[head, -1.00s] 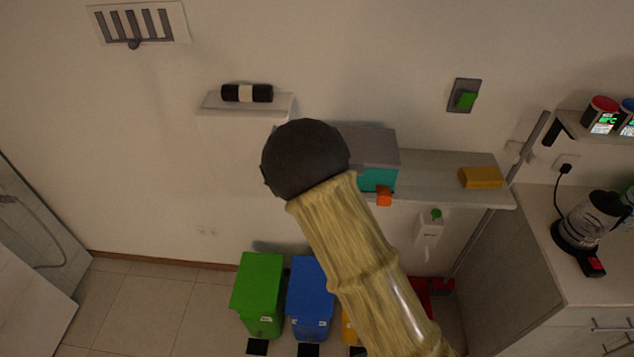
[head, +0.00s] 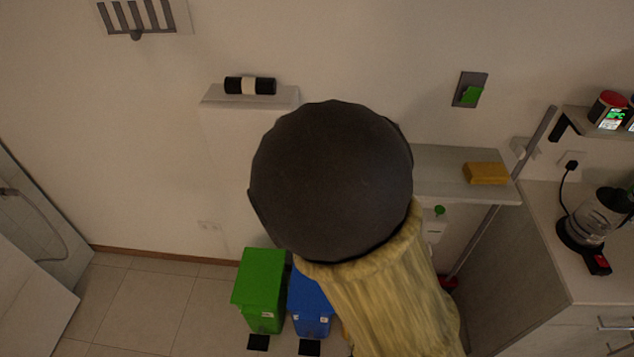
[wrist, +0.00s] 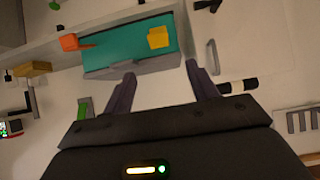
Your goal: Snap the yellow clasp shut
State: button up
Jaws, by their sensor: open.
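The teal box with a grey lid (wrist: 112,52) shows in the wrist view, at the top centre. The yellow clasp (wrist: 158,38) is a small yellow block on its teal front, right of centre. An orange clasp (wrist: 70,42) sits near the left end of the same front. Whether either clasp is latched I cannot tell. My gripper (wrist: 160,72) is open and empty, its two dark fingers pointing at the box's lid edge. The yellow clasp lies just beyond and between the fingertips, apart from them. In the head view my arm hides the box and clasps.
The box's shelf (head: 440,160) also holds a yellow sponge-like block (head: 486,173). A small shelf with a black-and-white roll (head: 250,86) is on the left. A green switch (head: 471,95) is on the wall. Green (head: 258,290) and blue (head: 311,305) bins stand below.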

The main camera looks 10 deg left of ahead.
jog(key=shift+v, duration=1)
jog(key=shift+c, duration=0.5)
jog(key=c, duration=0.3)
jog(key=shift+d+f, duration=0.1)
jog(key=shift+d, duration=0.2)
jog(key=c, duration=0.4)
jog(key=d+g, duration=0.1)
jog(key=d, duration=0.1)
jog(key=d+f+g, duration=0.1)
jog(key=d, duration=0.1)
jog(key=shift+s+d+f, duration=0.15)
jog(key=shift+d+f, duration=0.1)
jog(key=shift+d, duration=0.05)
grip_shut()
jog(key=s+d+g, duration=0.3)
jog(key=s+d, duration=0.3)
jog(key=d, duration=0.3)
jog(key=s+d+m+g+h, duration=0.1)
jog(key=s+d+g, duration=0.2)
jog(key=s+d, duration=0.4)
jog(key=d, duration=0.3)
jog(key=shift+s+d, duration=0.3)
jog(key=shift+s, duration=0.05)
